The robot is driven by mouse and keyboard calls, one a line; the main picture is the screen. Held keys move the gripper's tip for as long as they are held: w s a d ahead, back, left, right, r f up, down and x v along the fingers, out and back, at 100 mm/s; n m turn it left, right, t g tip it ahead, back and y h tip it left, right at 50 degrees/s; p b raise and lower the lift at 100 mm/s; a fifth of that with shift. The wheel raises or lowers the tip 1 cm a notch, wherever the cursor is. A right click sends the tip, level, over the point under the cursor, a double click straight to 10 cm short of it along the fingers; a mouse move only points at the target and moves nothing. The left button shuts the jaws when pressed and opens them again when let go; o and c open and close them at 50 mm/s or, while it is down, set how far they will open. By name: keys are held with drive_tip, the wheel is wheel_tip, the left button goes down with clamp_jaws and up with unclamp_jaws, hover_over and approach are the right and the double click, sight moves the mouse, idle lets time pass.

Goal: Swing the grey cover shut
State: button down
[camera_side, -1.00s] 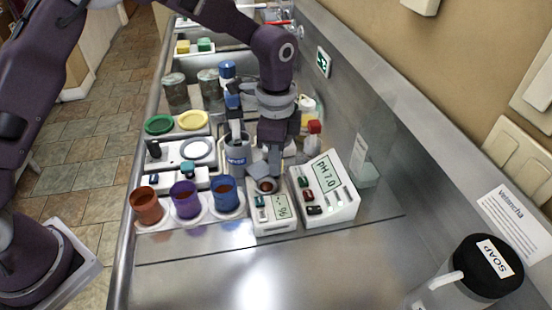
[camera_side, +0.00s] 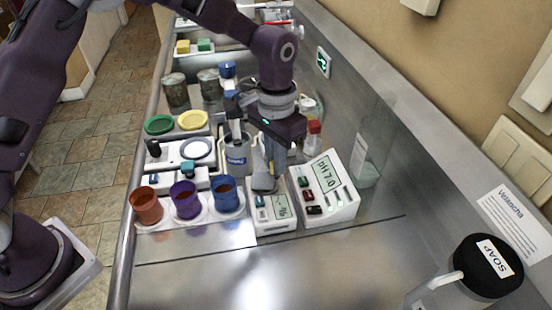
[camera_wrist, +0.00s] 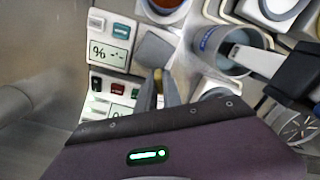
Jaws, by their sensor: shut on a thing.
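The grey cover (camera_side: 264,184) lies over the round well at the back of the small white percent meter (camera_side: 274,214), and the well is hidden under it. It looks nearly flat; whether it touches the meter all round I cannot tell. In the wrist view the cover (camera_wrist: 155,50) is a plain grey square beside the percent display (camera_wrist: 108,52). My gripper (camera_side: 274,172) is above the cover's back side, fingers pointing down. In the wrist view its fingertips (camera_wrist: 158,75) are close together at the cover's edge, shut on it.
A white pH meter (camera_side: 326,190) stands close on the right. A grey labelled pot (camera_side: 237,160) is close on the left. Orange (camera_side: 146,206), purple (camera_side: 185,200) and blue (camera_side: 225,195) cups stand at the front left. The front counter (camera_side: 300,265) is clear.

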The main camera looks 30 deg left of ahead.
drive_tip(key=shift+w+r+n, duration=0.1)
drive_tip(key=shift+n, duration=1.4)
drive_tip(key=c, duration=1.5)
unclamp_jaws()
wheel_tip(320, 180, up, 7)
